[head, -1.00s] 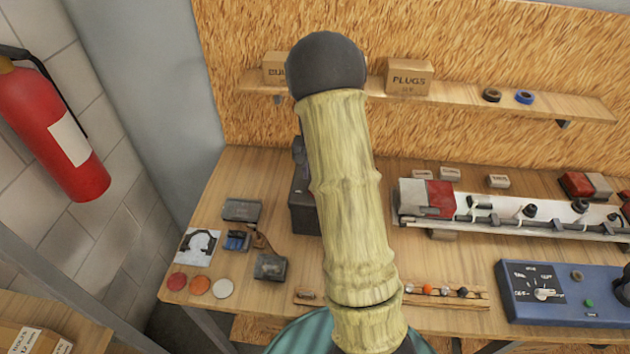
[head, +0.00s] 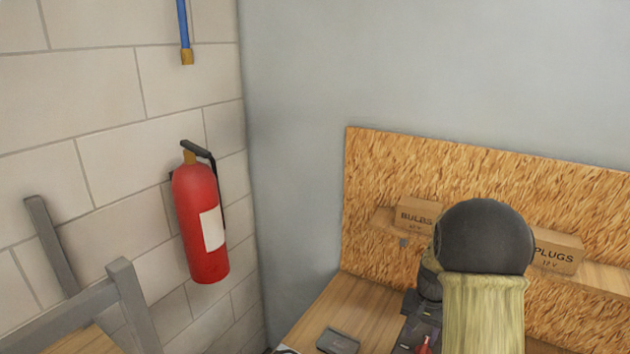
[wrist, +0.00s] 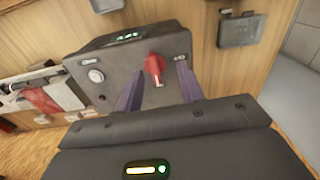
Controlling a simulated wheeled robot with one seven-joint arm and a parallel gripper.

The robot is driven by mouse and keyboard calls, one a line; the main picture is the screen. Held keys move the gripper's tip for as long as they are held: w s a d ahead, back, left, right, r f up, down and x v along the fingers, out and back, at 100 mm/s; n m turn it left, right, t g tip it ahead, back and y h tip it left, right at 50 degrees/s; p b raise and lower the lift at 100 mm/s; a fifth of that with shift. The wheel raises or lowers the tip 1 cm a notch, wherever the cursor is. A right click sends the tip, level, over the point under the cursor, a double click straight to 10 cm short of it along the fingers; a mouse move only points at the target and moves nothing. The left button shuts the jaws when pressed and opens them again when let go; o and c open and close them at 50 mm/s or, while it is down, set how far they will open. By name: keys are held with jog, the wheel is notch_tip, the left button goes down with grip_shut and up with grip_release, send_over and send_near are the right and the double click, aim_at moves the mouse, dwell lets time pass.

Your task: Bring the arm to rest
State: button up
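My arm (head: 484,312) rises from the bottom edge of the head view, right of centre, with its dark rounded joint in front of the back board. My gripper (wrist: 158,72) shows in the wrist view with its two purple-grey fingers apart and nothing held between them. A grey box (wrist: 115,62) with a red knob (wrist: 155,67) stands beyond the fingers, and the knob appears in the gap between them. I cannot tell whether the fingers touch the box. The head view does not clearly show the fingers.
The wooden bench (head: 318,312) lies low in the head view, mostly cut off. A shelf holds a BULBS carton (head: 416,216) and a PLUGS carton (head: 557,250), close to my arm. A red fire extinguisher (head: 203,225) hangs on the left wall. Grey rails (head: 90,297) stand at lower left.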

jog(key=s+a+n+t+b, duration=0.1)
jog(key=s+a+n+b, duration=0.1)
jog(key=s+a, duration=0.4)
jog(key=s+a+n+t+b, duration=0.1)
jog(key=s+a+n, duration=0.3)
jog(key=s, duration=0.6)
jog(key=a+b, duration=0.1)
jog(key=a, duration=0.1)
jog(key=shift+s+a+b, duration=0.3)
jog(key=shift+s+b, duration=0.05)
jog(key=shift+s, duration=0.05)
jog(key=shift+r, duration=0.1)
